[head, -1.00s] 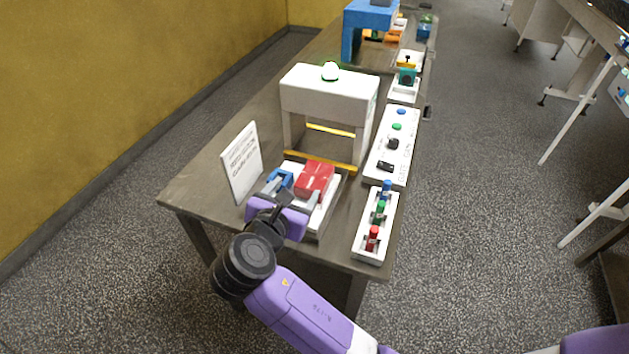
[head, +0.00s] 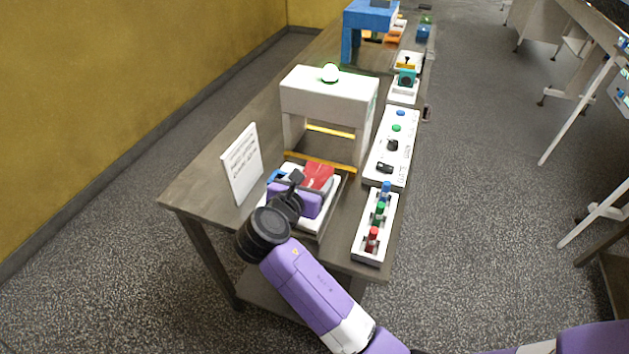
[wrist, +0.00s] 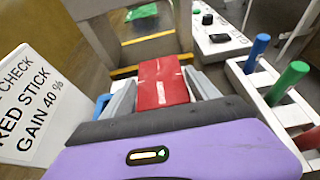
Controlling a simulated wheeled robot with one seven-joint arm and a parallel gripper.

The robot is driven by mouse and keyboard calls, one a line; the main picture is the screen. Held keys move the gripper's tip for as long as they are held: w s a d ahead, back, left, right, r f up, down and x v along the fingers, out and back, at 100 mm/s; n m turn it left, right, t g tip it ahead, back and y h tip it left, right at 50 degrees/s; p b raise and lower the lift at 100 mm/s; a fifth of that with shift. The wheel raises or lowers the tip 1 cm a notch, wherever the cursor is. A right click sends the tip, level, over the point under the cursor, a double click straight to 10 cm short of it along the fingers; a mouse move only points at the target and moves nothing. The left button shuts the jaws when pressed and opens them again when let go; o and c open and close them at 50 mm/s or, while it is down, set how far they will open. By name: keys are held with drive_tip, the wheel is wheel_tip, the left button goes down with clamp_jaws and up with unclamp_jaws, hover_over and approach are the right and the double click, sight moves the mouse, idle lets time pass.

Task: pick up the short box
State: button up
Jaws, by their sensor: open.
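A red box (head: 319,174) with a pale line across it lies on a white tray (head: 327,214) at the near end of the table. In the wrist view the red box (wrist: 161,84) shows between the two grey fingers. My gripper (head: 303,180) is open, one finger on each side of the red box; I cannot tell whether they touch it. A blue box (head: 276,175) lies left of the red one, partly hidden by my gripper; a sliver of blue (wrist: 103,102) shows in the wrist view. Which box counts as short is not clear from the views.
A white arch (head: 328,95) with a lit dome stands just behind the tray, with yellow bars at its base. A sign (head: 242,163) stands to the left. A white rack with coloured sticks (head: 375,228) and a button panel (head: 392,147) line the right edge.

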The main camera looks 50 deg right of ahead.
drive_tip(key=c, duration=1.3)
drive_tip(key=shift+r, duration=0.1)
